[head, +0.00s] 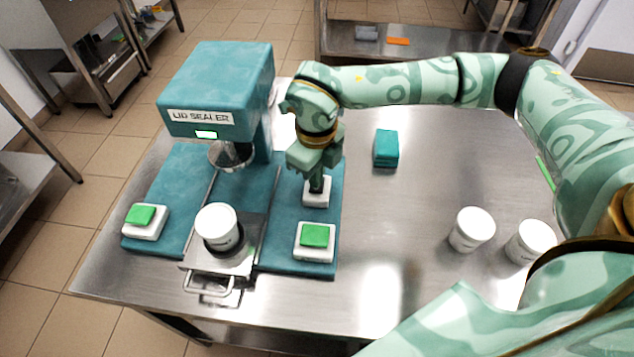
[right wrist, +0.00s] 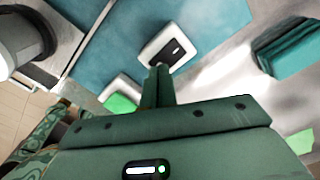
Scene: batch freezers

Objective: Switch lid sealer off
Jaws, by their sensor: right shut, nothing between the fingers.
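The teal lid sealer (head: 216,85) stands at the left of the steel table, with a lit green light (head: 206,134) on its front. A white switch box (head: 316,200) sits on the right side of its teal base. In the right wrist view the box (right wrist: 152,50) shows a dark rocker switch (right wrist: 173,47). My right gripper (head: 317,186) is shut and empty, pointing down at this box. In the right wrist view its fingertips (right wrist: 159,68) overlap the box's near edge, beside the rocker. I cannot tell whether they touch. My left gripper is out of view.
Green buttons on white boxes sit at the base's front left (head: 140,215) and front right (head: 314,236). A white tub (head: 217,225) stands on the sliding tray. Teal stacked blocks (head: 386,148) and two white tubs (head: 472,229) are to the right. The table middle is clear.

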